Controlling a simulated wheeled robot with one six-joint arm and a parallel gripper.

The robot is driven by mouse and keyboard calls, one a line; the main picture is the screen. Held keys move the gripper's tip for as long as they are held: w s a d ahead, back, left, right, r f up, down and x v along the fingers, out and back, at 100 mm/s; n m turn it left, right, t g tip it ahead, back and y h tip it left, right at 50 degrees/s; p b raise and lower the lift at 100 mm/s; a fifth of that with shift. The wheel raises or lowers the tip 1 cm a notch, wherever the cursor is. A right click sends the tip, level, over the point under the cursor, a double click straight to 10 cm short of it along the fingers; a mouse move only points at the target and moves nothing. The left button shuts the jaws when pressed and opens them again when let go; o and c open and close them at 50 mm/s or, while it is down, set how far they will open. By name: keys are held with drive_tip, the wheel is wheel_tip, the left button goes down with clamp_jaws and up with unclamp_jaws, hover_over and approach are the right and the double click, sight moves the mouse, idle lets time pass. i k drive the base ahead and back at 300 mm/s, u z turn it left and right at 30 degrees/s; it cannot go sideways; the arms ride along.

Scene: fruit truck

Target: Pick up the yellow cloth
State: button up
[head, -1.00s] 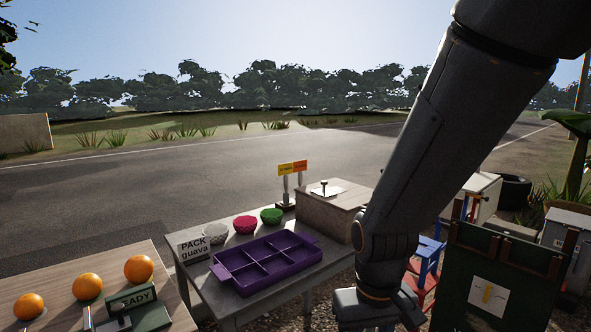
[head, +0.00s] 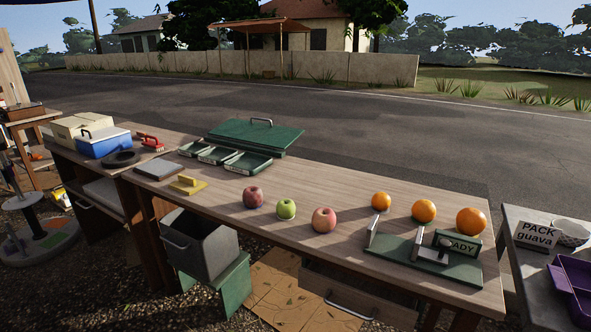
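A small flat yellow piece (head: 181,188) lies on the long wooden counter, left of the apples, with a paler raised part on top. It may be the yellow cloth, but it is too small to tell for sure. A grey flat slab lies just behind and to its left. Another yellow patch (head: 61,198) shows low at the far left, and I cannot tell what it is. My gripper is not in the head view.
A grey bin (head: 213,250) on a green stool and an open drawer (head: 345,302) stand in front. Bare counter lies around the apples.

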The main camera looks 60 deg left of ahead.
sight(187, 186)
drive_tip(key=u, duration=3.4)
drive_tip(key=i, duration=0.95)
drive_tip(key=u, duration=0.35)
drive_tip(key=i, duration=0.95)
drive_tip(key=z, duration=1.15)
drive_tip(key=i, duration=0.9)
drive_tip(key=z, duration=0.95)
